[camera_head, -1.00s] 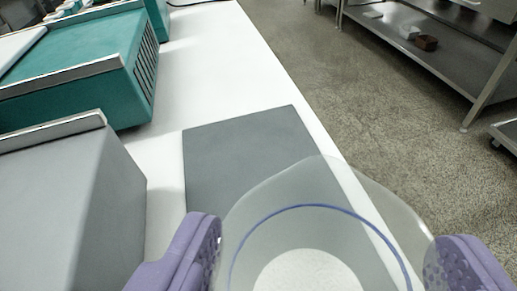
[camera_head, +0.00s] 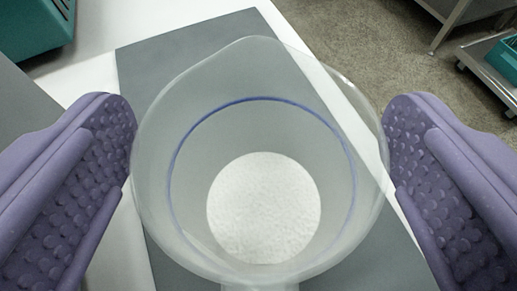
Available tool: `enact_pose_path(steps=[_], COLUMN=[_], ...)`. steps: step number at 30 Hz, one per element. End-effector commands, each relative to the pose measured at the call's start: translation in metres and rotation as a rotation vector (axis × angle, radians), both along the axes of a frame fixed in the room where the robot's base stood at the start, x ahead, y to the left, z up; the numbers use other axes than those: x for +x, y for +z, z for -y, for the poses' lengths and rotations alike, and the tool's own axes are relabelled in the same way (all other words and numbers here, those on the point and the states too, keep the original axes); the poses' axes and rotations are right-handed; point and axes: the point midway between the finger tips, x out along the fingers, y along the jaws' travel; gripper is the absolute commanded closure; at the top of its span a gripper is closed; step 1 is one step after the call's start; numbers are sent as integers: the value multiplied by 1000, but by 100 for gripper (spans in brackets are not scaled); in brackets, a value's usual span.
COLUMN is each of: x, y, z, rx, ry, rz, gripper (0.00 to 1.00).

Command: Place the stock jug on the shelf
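The stock jug (camera_head: 262,130), a clear, wide-mouthed vessel with a blue ring line and a pale round area at its bottom, is seen from above in the middle of the picture. Its spout points up the picture and its handle shows at the lower edge. It is over the grey mat; I cannot tell whether its base touches it. My gripper (camera_head: 260,140) has purple dimpled fingers spread on both sides of the jug. Their inner pads show clear beside its rim, and any contact lower down is hidden. A steel shelf unit (camera_head: 450,18) shows at top right.
The dark grey mat (camera_head: 160,65) lies on the white counter (camera_head: 90,75). A teal machine (camera_head: 30,25) is at upper left, with a grey block (camera_head: 25,120) below it. A low trolley with a teal bin (camera_head: 505,58) stands at right on bare floor.

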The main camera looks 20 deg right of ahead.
Motion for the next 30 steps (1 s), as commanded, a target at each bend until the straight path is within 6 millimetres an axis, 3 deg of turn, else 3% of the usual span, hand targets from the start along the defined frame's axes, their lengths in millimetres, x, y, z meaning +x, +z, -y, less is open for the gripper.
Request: enact_pose_path(steps=[16,20,24,30], x=[-2,-21,-54,-77], y=[5,14,30,46], z=[-1,-8,-20,-28], rx=[0,0,0,1], ry=[0,0,0,1], rz=[0,-1,-1,-6], gripper=[0,0,0,0])
